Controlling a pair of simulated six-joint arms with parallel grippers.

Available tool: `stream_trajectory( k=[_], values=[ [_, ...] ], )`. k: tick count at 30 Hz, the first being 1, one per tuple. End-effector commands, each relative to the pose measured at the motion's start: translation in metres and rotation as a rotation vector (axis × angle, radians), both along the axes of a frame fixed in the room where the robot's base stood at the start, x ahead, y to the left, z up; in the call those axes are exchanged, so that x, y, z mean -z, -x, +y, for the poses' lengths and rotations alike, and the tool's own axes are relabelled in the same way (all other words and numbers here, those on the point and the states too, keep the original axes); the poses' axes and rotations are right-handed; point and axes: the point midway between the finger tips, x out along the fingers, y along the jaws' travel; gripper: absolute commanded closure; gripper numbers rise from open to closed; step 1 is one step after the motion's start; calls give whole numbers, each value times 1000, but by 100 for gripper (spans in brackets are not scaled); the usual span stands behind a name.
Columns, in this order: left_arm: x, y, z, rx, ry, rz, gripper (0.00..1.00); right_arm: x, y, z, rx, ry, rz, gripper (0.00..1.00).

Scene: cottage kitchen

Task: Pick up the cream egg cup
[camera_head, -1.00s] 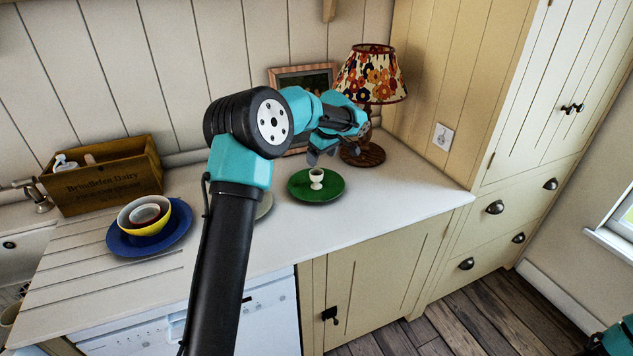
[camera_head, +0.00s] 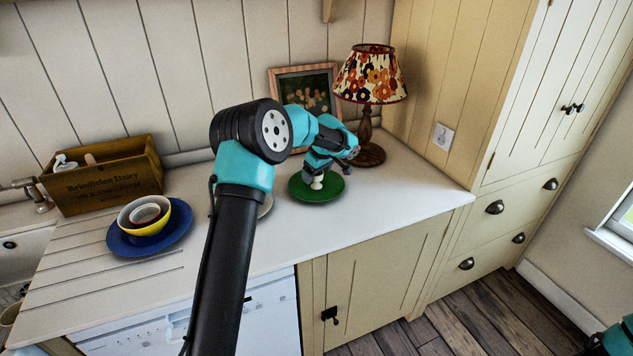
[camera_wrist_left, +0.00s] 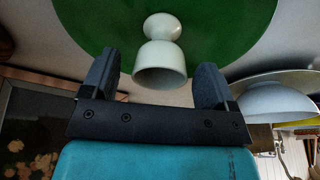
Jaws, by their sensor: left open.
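The cream egg cup (camera_head: 317,183) stands on a green plate (camera_head: 326,196) on the counter. In the left wrist view the egg cup (camera_wrist_left: 161,62) shows with its bowl toward my gripper and its foot farther off, over the green plate (camera_wrist_left: 225,25). My left gripper (camera_head: 316,176) is at the egg cup and partly covers it in the head view. In the left wrist view its fingers (camera_wrist_left: 155,75) are open, one on each side of the cup's bowl, with a gap on both sides. My right gripper is not in view.
A floral lamp (camera_head: 368,88) and a framed picture (camera_head: 305,92) stand behind the plate. A blue plate (camera_head: 180,222) with stacked bowls (camera_head: 135,222) and a wooden crate (camera_head: 100,178) are at the left. The counter right of the green plate is clear.

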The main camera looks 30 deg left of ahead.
Motion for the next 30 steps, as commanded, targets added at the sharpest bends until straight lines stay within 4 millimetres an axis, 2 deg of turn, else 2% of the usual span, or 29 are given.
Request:
stream_trajectory(
  k=[3, 6, 20, 30],
  values=[
    [15, -1, 4, 1, 0, 0, 19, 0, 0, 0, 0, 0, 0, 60],
    [20, -1, 5, 0, 0, 0, 19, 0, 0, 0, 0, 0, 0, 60],
    [21, -2, 5, 0, -1, -1, 19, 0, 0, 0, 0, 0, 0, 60],
    [20, -2, 5, 0, -1, -1, 50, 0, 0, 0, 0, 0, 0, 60]
  ],
)
